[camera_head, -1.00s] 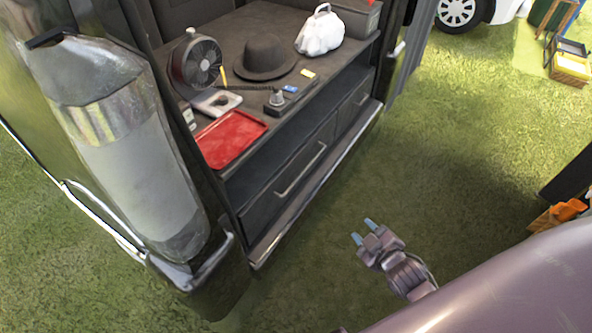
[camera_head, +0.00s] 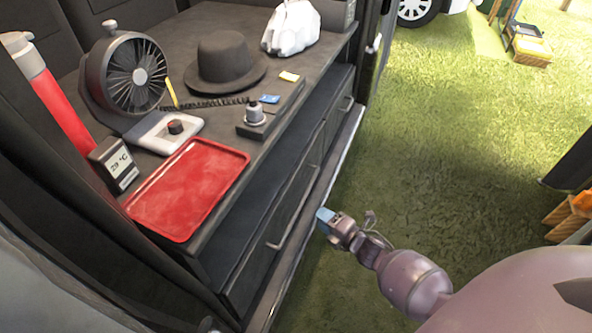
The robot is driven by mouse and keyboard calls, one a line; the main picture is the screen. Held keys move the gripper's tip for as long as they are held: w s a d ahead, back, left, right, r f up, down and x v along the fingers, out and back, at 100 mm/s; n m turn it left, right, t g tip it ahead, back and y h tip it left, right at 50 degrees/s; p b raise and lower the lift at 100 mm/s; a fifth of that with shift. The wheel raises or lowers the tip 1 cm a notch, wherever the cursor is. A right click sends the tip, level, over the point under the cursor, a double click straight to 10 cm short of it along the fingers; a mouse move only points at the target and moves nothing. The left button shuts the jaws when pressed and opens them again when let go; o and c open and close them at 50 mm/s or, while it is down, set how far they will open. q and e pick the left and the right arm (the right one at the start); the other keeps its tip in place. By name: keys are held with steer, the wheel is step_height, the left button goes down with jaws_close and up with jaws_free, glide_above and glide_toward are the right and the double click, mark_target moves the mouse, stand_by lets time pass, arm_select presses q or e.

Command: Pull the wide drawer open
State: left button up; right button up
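The wide drawer (camera_head: 272,228) is a dark front panel low in the van's cabinet, below an open shelf gap. Its long pale bar handle (camera_head: 297,207) runs along the front. The drawer looks shut. My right gripper (camera_head: 325,219) has pale blue fingertips and is just right of the handle, pointing left towards the drawer front. A small gap shows between fingertips and handle in the picture. The fingers overlap from this angle, so their opening is unclear. My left gripper is not in view.
A red tray (camera_head: 190,190), fan (camera_head: 135,75), black hat (camera_head: 224,62), white bag (camera_head: 291,27) and small devices stand on the cabinet top. A smaller drawer (camera_head: 340,108) is beyond the wide one. Open grass (camera_head: 450,150) lies to the right.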

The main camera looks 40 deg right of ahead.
mark_target(301, 202)
steer(key=shift+b+x, duration=1.25)
steer(key=shift+x, duration=3.6)
jaws_close()
